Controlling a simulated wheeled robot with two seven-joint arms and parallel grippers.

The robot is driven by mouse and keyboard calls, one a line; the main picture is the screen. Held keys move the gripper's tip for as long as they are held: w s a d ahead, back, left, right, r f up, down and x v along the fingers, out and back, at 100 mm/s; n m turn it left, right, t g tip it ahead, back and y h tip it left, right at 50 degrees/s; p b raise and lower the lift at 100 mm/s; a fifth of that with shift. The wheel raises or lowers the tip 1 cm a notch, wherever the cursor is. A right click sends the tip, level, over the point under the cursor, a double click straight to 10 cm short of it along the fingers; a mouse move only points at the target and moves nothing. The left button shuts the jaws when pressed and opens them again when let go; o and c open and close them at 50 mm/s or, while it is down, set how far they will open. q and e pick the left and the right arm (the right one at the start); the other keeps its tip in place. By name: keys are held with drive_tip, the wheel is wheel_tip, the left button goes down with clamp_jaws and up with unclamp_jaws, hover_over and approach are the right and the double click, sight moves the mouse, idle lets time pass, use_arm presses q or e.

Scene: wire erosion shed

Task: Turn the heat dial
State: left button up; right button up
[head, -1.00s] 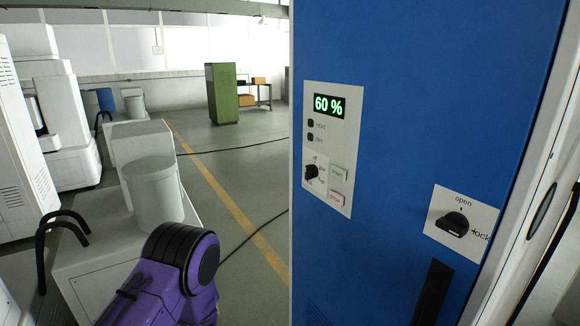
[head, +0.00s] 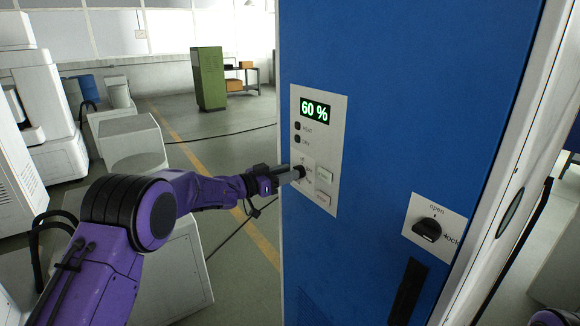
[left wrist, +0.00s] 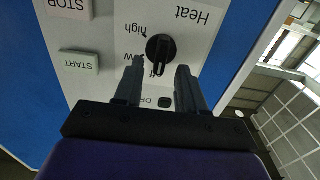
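The heat dial (left wrist: 160,50) is a round black knob with a raised ridge, on a white panel (head: 333,150) of the blue cabinet. In the left wrist view the panel is upside down, with "Heat", "high" and "low" lettered around the dial. My left gripper (head: 291,174) reaches the panel from the left and mostly hides the dial in the head view. In the left wrist view its two fingers (left wrist: 160,68) are apart, with the dial between and just beyond the tips. No contact with the dial can be made out. My right gripper is not in view.
START (left wrist: 78,62) and STOP (left wrist: 69,8) buttons sit beside the dial. A green display (head: 314,110) reads 60 %. A black open/lock knob (head: 427,230) and a dark handle (head: 407,292) are lower right on the cabinet (head: 400,120).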

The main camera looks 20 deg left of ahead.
use_arm(q)
drive_tip(key=shift+w+d, duration=0.45)
drive_tip(key=shift+w, duration=0.1)
clamp_jaws()
drive_tip(key=m+b, duration=0.2)
drive_tip(key=b, duration=0.1)
drive_tip(key=m+b, duration=0.3)
drive_tip(key=f+m+b, duration=0.1)
drive_tip(key=m+b, duration=0.2)
drive_tip(key=shift+s+d+b, duration=0.25)
drive_tip(key=shift+d+b, duration=0.1)
drive_tip(key=shift+b, duration=0.05)
drive_tip(key=shift+r+m+b, duration=0.2)
drive_tip(key=shift+m+b, duration=1.55)
drive_tip(key=shift+m, duration=0.25)
